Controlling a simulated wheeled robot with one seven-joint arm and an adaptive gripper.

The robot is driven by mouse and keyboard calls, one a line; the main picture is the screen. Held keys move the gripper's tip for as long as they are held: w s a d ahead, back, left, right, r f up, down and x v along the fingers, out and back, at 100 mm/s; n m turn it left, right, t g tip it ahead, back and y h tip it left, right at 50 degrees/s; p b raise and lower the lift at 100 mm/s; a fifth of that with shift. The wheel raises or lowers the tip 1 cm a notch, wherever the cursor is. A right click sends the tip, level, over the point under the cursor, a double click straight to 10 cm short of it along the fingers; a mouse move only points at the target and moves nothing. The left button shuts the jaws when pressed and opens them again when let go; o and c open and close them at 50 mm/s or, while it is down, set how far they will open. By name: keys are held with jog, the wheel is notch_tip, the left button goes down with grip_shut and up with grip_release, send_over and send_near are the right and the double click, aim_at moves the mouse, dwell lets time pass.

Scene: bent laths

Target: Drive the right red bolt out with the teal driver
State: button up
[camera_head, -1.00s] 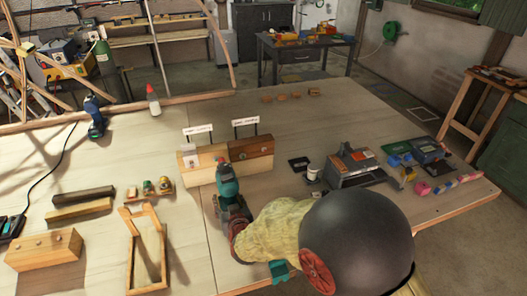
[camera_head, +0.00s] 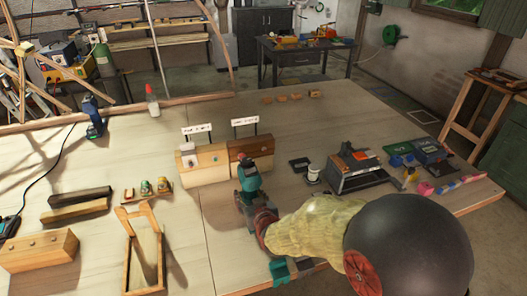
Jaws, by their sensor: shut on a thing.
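The teal driver (camera_head: 249,178) stands near the middle of the table, its teal head just in front of the dark brown block (camera_head: 262,146). My gripper (camera_head: 262,220) is shut on the driver; my arm hides much of it. A teal part (camera_head: 284,269) shows below my arm. The dark block and the pale wooden block (camera_head: 208,166) stand side by side, each with a small white sign behind it. I cannot make out a red bolt; the driver's head covers part of the dark block's front. I cannot tell whether the driver touches the block.
A grey machine (camera_head: 355,172) and a white cup (camera_head: 313,172) stand to the right. A wooden frame (camera_head: 128,250), a bolted wooden block (camera_head: 40,250) and dark and pale bars (camera_head: 78,204) lie left. A blue drill (camera_head: 95,118) stands at the back left. The table's far middle is mostly clear.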

jog(key=shift+w+d+r+b, duration=0.1)
jog(key=shift+w+d+b, duration=0.1)
jog(key=shift+d, duration=0.55)
jog(key=shift+w+d+r+b, duration=0.1)
jog(key=shift+w+d+b, duration=0.1)
jog(key=shift+d, duration=0.5)
jog(key=shift+w+d+b, duration=0.15)
jog(key=shift+w+d, duration=0.05)
jog(key=shift+d, duration=0.55)
jog(key=shift+w+d, duration=0.2)
jog(key=shift+d, duration=0.7)
jog(key=shift+w+d, duration=0.25)
jog(key=shift+d, duration=0.6)
jog(key=shift+w+d, duration=0.2)
jog(key=shift+d, duration=0.7)
jog(key=shift+f, duration=0.15)
jog(key=shift+w+a+f+b, duration=0.1)
jog(key=shift+w+f+b, duration=0.25)
jog(key=shift+f+b, duration=0.3)
jog(key=shift+w+a+f+b, duration=0.1)
jog(key=shift+w+f+b, duration=0.25)
jog(key=shift+f+b, duration=0.25)
jog(key=shift+w+a, duration=0.15)
jog(key=shift+w, duration=0.55)
jog(key=shift+s+f+b, duration=0.1)
jog(key=shift+f+b, duration=0.3)
jog(key=shift+b, duration=0.2)
jog(key=shift+r, duration=0.1)
dwell(0.4)
